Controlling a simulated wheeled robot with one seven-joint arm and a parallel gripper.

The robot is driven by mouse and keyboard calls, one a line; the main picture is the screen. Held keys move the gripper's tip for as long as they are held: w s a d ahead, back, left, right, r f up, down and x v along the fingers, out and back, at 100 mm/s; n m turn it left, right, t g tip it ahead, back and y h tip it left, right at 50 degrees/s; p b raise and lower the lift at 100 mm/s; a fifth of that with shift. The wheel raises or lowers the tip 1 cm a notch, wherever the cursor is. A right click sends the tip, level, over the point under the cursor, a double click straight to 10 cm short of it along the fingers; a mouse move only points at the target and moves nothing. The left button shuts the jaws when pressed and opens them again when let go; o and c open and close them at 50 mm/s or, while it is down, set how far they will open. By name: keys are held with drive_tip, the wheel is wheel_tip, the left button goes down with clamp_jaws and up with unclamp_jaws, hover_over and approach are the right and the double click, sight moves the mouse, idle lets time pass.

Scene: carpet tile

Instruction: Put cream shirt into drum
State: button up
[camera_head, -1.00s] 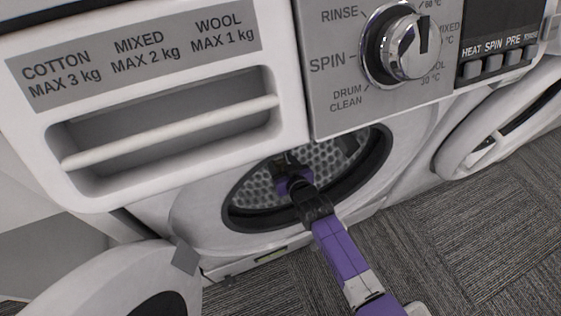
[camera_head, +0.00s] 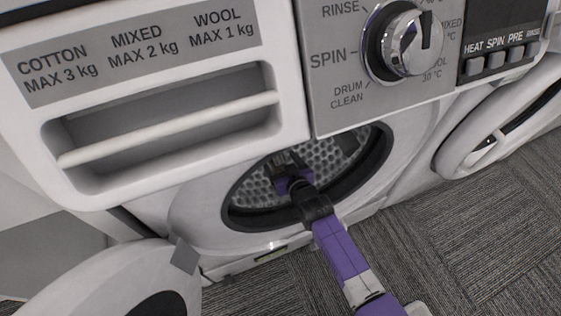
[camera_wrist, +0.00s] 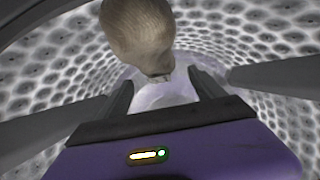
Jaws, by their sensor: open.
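The drum (camera_head: 325,155) is a grey perforated cylinder behind the open round mouth of the washing machine. My arm reaches through the mouth, and my gripper (camera_head: 288,163) is inside the drum. In the wrist view the drum wall (camera_wrist: 265,45) surrounds my gripper (camera_wrist: 160,82), whose fingers are spread apart. A crumpled cream-beige bundle, seemingly the cream shirt (camera_wrist: 138,32), shows inside the drum just past the fingertips, at the top of the picture. Its lower end comes near the gap between the fingers; I cannot tell whether it touches them. I cannot make out the shirt in the head view.
The dark rubber seal (camera_head: 378,165) rings the mouth close around my arm. The machine's open door (camera_head: 105,285) stands at lower left. A detergent drawer (camera_head: 170,130) and a knob (camera_head: 410,42) are above. Another open round door (camera_head: 455,150) is at right. Carpet (camera_head: 470,240) is clear at lower right.

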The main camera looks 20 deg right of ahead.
drive_tip(key=p+v, duration=0.4)
drive_tip(key=v, duration=0.8)
drive_tip(key=shift+r+p, duration=0.4)
drive_tip(key=shift+r, duration=0.05)
drive_tip(key=shift+s, duration=0.1)
drive_tip(key=s, duration=0.7)
drive_tip(key=shift+r, duration=0.4)
drive_tip(key=s+r+t, duration=0.1)
drive_tip(key=s+r, duration=2.1)
drive_tip(key=s, duration=0.3)
drive_tip(key=shift+s+r, duration=0.2)
drive_tip(key=shift+r, duration=0.2)
